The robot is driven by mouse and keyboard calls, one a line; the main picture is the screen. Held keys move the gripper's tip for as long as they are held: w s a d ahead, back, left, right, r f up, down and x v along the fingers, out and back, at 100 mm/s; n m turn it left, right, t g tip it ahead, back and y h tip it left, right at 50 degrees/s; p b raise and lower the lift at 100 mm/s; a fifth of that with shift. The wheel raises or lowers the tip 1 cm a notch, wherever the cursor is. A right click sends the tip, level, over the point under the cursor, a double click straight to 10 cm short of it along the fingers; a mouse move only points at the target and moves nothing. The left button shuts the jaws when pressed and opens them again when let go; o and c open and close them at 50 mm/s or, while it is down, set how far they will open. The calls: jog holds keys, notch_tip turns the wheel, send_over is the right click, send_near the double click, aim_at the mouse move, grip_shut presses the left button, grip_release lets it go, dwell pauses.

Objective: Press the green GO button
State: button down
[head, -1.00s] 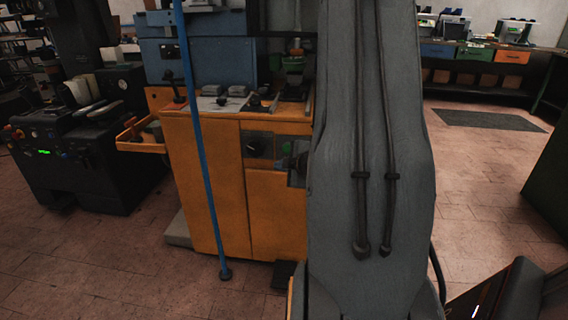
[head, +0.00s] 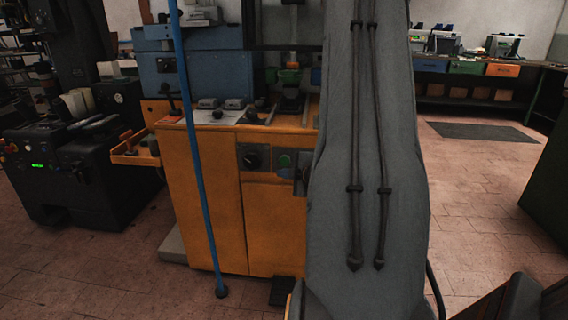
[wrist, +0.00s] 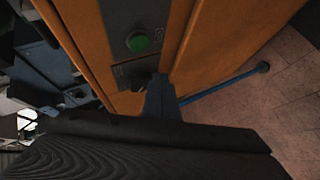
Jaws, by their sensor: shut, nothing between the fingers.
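The green GO button (head: 285,160) is a round green button on a dark panel at the front of the orange machine. In the wrist view the green button (wrist: 138,42) shows whole and uncovered, above the fingertips in the picture. My gripper (wrist: 159,82) is shut and empty, with its tips close to the panel below the button in that picture. The tips look apart from the button; whether they touch the panel I cannot tell. In the head view my arm hides most of the gripper.
A black rotary knob (head: 252,160) sits left of the button. A blue pole (head: 203,180) stands before the orange cabinet (head: 215,200). An orange tray (head: 137,155) sticks out at its left. A dark machine (head: 75,175) stands further left. Floor is open at the right.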

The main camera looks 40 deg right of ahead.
aim_at(286, 164)
jog(key=shift+w+d, duration=1.6)
jog(key=shift+d, duration=0.25)
jog(key=shift+d, duration=0.1)
dwell(0.7)
jog(key=shift+w+d, duration=0.2)
jog(key=shift+w, duration=0.05)
jog(key=shift+w+d, duration=0.3)
jog(key=shift+d, duration=0.1)
dwell(0.9)
jog(key=shift+a, duration=0.1)
jog(key=shift+s+a, duration=0.6)
